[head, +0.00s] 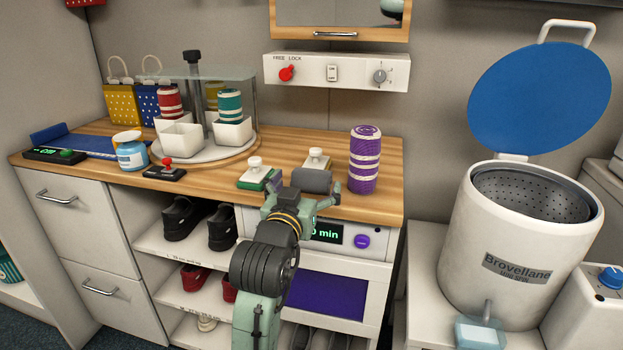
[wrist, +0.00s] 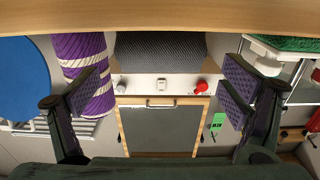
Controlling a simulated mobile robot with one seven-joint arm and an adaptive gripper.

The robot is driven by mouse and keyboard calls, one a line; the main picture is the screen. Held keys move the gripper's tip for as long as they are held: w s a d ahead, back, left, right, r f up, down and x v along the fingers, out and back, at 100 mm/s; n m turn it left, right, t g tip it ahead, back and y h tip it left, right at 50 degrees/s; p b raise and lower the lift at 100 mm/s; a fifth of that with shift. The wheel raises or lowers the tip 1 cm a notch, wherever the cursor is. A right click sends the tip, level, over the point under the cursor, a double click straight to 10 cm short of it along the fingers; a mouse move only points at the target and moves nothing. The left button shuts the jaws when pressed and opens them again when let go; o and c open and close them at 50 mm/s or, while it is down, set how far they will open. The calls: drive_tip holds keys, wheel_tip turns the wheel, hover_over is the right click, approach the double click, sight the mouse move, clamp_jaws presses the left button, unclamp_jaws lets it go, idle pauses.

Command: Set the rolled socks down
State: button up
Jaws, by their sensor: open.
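A dark grey textured roll (head: 311,181), which looks like the rolled socks, rests on the wooden counter near its front edge. It also shows at the top middle of the wrist view (wrist: 160,52). My gripper (head: 303,193) is open at the counter's front edge, with its fingers on either side of the roll. In the wrist view my gripper (wrist: 160,92) has a visible gap between each finger pad and the roll. The roll's underside is hidden.
A purple-and-white striped roll (head: 365,160) stands close by on the right. A green block with a white knob (head: 255,174) and another knobbed block (head: 317,159) sit left and behind. A turntable (head: 198,157) holds white cups. The counter behind is mostly free.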

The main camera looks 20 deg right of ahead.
sight(309, 177)
drive_tip(key=shift+p+x, duration=0.55)
drive_tip(key=shift+x, duration=1.85)
drive_tip(key=shift+r, duration=0.1)
drive_tip(key=shift+c, duration=0.4)
drive_tip(key=c, duration=1.1)
drive_tip(key=shift+r, duration=0.1)
